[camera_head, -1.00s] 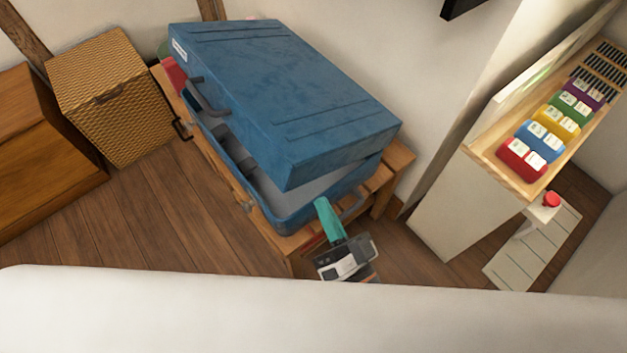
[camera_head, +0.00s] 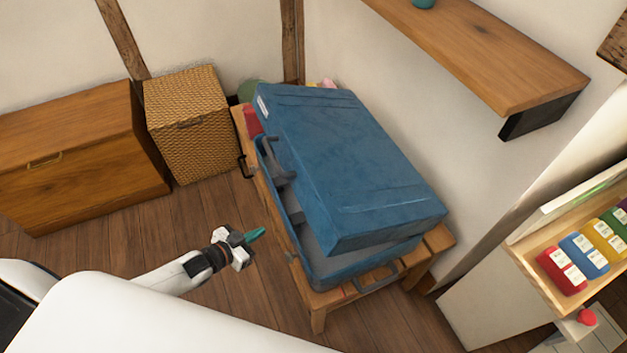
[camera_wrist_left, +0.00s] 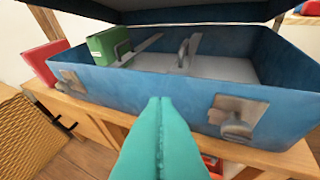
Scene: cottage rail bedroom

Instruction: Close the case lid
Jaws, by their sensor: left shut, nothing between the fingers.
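The blue case lies on a wooden bench. Its lid (camera_head: 350,165) is tilted partly open, leaving a gap above the case base (camera_head: 345,270) along the front and left side. In the left wrist view, the base (camera_wrist_left: 160,86) shows its grey inside, metal latches on the front wall, and a green object (camera_wrist_left: 108,46) at its left end; the lid's dark edge (camera_wrist_left: 190,14) hangs above. My left gripper (camera_head: 257,235) has teal fingers, shut and empty, left of the case and apart from it. Its fingertips (camera_wrist_left: 160,102) point at the case front in the left wrist view. My right gripper is not in view.
The wooden bench (camera_head: 436,240) holds the case. A wicker basket (camera_head: 190,125) and wooden chest (camera_head: 80,155) stand to the left. A wooden shelf (camera_head: 480,45) juts from the wall at the upper right. Bare floor (camera_head: 200,215) lies left of the bench.

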